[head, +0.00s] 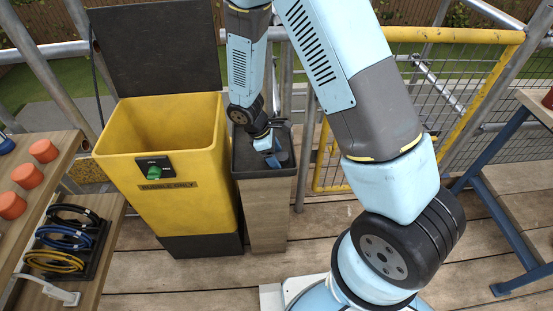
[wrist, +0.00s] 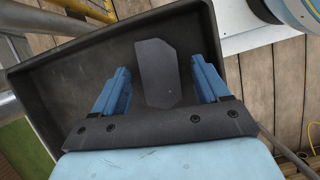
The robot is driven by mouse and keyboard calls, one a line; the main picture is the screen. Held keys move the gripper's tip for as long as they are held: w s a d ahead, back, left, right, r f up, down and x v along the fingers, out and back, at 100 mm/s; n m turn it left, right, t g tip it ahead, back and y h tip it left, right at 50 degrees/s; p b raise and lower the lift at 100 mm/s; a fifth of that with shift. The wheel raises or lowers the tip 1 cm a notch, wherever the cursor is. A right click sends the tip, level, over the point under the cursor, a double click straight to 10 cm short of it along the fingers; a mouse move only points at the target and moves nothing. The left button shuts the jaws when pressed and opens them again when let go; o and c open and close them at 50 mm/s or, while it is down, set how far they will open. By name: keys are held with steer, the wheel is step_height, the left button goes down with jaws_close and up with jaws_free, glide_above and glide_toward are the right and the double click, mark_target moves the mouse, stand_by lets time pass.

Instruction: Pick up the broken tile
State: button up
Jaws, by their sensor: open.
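The broken tile (wrist: 157,72) is a flat dark grey piece with angled corners, seen in the wrist view inside a dark tray (wrist: 50,85). My gripper (wrist: 160,67) is open, its two blue fingers on either side of the tile in the picture, with a gap on each side. I cannot tell how far the fingertips are above it. In the head view my gripper (head: 270,151) reaches down into the same dark tray (head: 263,172) on a wooden stand. The tile is hard to make out there.
A yellow bin (head: 185,200) with its dark lid (head: 155,45) raised stands just left of the stand. A bench with coiled cables (head: 60,240) and orange caps (head: 28,176) is at the left. A blue-framed bench (head: 500,205) is at the right. Scaffold railing runs behind.

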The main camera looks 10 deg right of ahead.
steer(key=c, duration=1.2)
steer(key=shift+r, duration=0.15)
steer(key=shift+c, duration=0.2)
